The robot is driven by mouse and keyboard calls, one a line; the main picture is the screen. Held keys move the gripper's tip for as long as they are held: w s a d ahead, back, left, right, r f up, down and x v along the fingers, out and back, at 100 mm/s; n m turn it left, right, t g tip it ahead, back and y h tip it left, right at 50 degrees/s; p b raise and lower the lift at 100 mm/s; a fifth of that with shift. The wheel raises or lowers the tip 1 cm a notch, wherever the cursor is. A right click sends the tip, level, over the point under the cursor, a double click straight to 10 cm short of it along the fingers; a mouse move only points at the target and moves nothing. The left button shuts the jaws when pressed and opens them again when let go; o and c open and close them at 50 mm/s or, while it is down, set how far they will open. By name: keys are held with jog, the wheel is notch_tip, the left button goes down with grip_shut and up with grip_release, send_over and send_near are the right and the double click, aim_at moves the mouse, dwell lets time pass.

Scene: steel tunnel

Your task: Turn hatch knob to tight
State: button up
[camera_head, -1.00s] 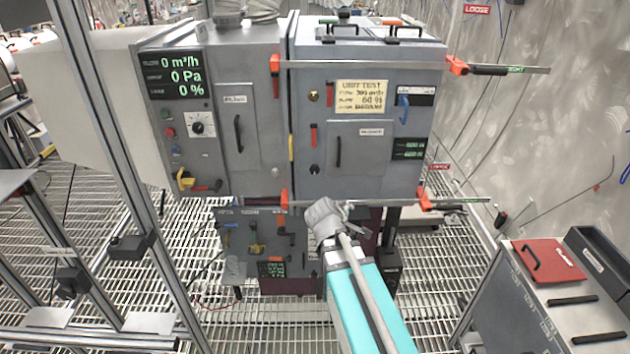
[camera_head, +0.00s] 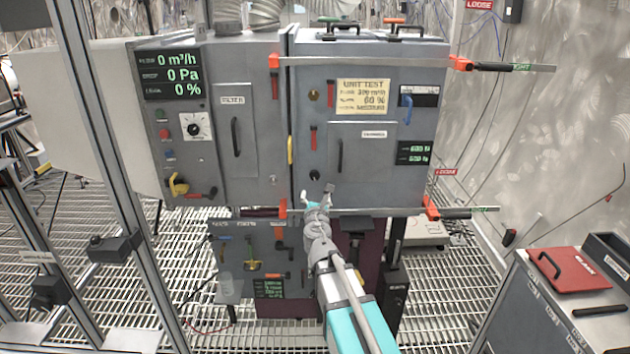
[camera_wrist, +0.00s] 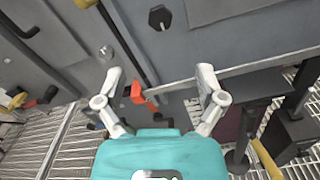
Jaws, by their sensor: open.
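A small dark knob (camera_head: 315,175) sits low on the right cabinet front, left of the hatch panel (camera_head: 365,165) with its black handle. It is likely the hatch knob; its setting is too small to read. In the wrist view, a dark faceted knob (camera_wrist: 160,17) shows at the top middle, beyond the fingertips. My gripper (camera_head: 318,195) is just below the knob, its fingers spread and pointing up toward it. In the wrist view, my gripper (camera_wrist: 160,74) is open with nothing between its fingertips, apart from the knob.
A thin metal bar (camera_head: 375,211) with an orange clamp end (camera_head: 282,208) crosses the cabinet's lower edge, close to my gripper. It also crosses the wrist view (camera_wrist: 232,71). A black vertical handle (camera_head: 340,155) stands above right of the knob. A yellow handle (camera_head: 290,150) is at the left edge.

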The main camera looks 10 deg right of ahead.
aim_at(315, 176)
dwell(0.3)
jog(key=x, duration=1.3)
jog(key=shift+w+d, duration=0.1)
jog(key=shift+w, duration=0.3)
jog(key=c, duration=1.2)
jog(key=shift+o, duration=0.2)
